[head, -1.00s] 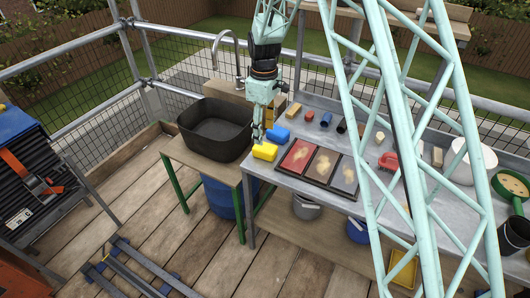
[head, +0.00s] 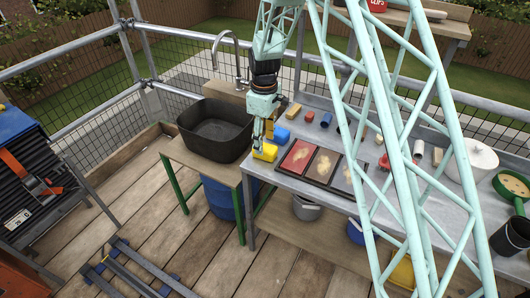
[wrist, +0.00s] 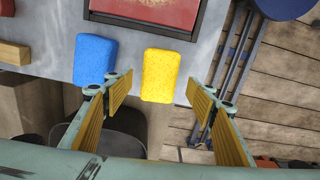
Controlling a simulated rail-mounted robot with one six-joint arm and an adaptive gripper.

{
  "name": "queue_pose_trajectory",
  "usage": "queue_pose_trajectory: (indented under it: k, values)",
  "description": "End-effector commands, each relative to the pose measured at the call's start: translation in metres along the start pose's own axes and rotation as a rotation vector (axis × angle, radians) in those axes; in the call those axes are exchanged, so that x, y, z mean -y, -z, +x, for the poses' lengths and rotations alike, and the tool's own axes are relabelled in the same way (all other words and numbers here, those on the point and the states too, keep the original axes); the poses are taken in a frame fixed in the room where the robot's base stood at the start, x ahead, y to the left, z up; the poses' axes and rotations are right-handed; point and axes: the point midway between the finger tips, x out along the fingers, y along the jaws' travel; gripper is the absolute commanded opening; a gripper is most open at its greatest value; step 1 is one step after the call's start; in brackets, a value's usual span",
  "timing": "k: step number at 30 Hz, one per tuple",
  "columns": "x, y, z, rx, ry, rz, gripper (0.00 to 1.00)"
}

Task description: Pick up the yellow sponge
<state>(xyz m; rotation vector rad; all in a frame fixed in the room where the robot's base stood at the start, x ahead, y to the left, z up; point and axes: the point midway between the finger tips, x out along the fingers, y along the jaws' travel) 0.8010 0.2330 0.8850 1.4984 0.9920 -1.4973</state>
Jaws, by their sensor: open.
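The yellow sponge (head: 265,152) lies at the near left corner of the grey metal bench (head: 262,172). In the wrist view the yellow sponge (wrist: 161,75) lies flat, its lower end at the bench edge. My gripper (head: 264,140) is just above the sponge and partly covers it in the head view. In the wrist view my gripper (wrist: 165,88) is open, with its two fingers spread to the left and right of the sponge and nothing between the pads. Whether the fingers reach down to sponge height I cannot tell.
A blue sponge (wrist: 95,59) lies close to the left of the yellow one. Trays with sanded panels, one red (head: 297,157), lie to the right on the bench. A black basin (head: 215,130) stands on a wooden table at left. A wooden block (wrist: 14,53) is at the far left.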

Motion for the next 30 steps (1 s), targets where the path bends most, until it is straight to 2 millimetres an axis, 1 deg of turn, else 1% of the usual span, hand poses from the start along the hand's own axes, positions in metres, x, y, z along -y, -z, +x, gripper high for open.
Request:
queue_pose_trajectory:
  k: [9, 13, 18, 30]
  values:
    - [-0.001, -0.003, 0.033, 0.001, 0.002, 0.0, 0.51]
    - [-0.001, -0.002, 0.043, 0.0, 0.001, 0.0, 0.51]
    - [-0.001, -0.002, 0.047, 0.0, 0.0, 0.0, 0.51]
    - [-0.001, -0.002, 0.047, 0.0, 0.0, 0.0, 0.51]
